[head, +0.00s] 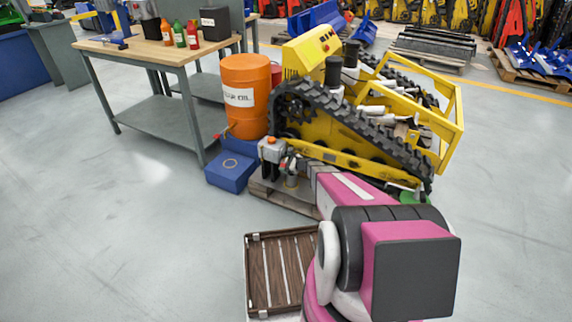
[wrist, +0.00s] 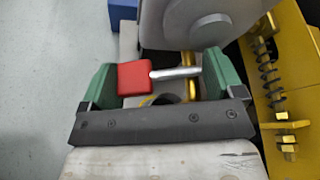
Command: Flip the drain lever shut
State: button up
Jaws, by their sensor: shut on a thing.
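The drain lever (wrist: 135,77) shows in the wrist view as a red grip on a short silver rod, lying crosswise between my fingers. Its red end is against the left green finger, and its rod runs right to brass-coloured fittings (wrist: 190,62) near the right finger. My gripper (wrist: 158,80) is shut on the lever. In the head view my gripper (head: 293,167) is low at the near left end of the yellow tracked carrier (head: 330,125). I cannot make out the lever there. A large grey rounded part hides some of the valve in the wrist view.
A blue box (head: 230,175) stands on the floor left of the carrier's pallet, before an orange drum (head: 246,85). A workbench (head: 150,50) with bottles is at the left. A slatted brown tray (head: 282,270) is near me. The left floor is clear.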

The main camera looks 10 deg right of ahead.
jog(key=shift+s, duration=0.1)
jog(key=o, duration=1.1)
jog(key=shift+c, duration=0.2)
jog(key=v, duration=1)
jog(key=shift+s+d, duration=0.25)
jog(key=shift+d, duration=0.05)
jog(key=shift+r, duration=0.15)
